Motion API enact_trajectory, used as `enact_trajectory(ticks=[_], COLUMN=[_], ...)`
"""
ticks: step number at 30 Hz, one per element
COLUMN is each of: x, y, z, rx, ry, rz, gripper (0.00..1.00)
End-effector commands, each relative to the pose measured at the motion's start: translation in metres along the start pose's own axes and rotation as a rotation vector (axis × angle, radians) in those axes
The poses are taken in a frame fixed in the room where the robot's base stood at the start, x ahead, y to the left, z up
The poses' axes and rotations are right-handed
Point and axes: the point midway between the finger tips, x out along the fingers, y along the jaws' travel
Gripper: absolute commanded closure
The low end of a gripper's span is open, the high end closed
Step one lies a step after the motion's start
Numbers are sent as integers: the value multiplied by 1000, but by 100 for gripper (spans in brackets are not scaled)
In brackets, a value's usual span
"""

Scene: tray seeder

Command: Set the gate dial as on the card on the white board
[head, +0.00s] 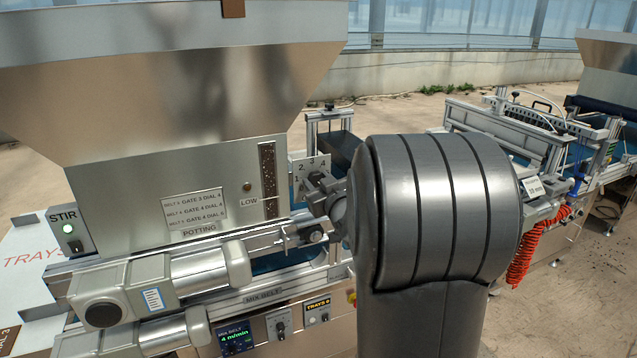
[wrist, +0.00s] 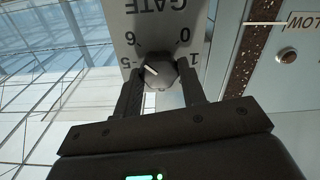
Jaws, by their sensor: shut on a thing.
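The gate dial's knob (wrist: 160,72) sits on a pale plate marked GATE (wrist: 150,20), which shows upside down in the wrist view. My gripper (wrist: 161,88) is shut on the knob, one finger on each side. The knob's white pointer line points up-left in that view, toward the 5 and 6 side; the exact mark is hard to tell. In the head view my gripper (head: 322,190) is at the dial plate (head: 300,166), where digits 1 to 4 show. A white board (head: 28,262) at the left edge bears red writing, TRAYS; the rest is cut off.
The hopper plate (head: 194,208) lists belt, gate and dial settings above POTTING. A sight strip (head: 268,168) stands left of the dial. Below are the MIX BELT display (head: 233,337), reading 4 m/min, and knobs (head: 280,325). My arm covers the middle of the head view.

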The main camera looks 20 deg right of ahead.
Motion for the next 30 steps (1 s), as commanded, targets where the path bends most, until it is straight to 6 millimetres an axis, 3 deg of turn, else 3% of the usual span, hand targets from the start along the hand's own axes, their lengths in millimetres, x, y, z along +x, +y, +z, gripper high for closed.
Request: enact_trajectory(ticks=[14, 30], x=[0, 0], y=[0, -2], z=[0, 0], rx=[-77, -503], ry=[0, 0], rz=[0, 0], gripper=[85, 85])
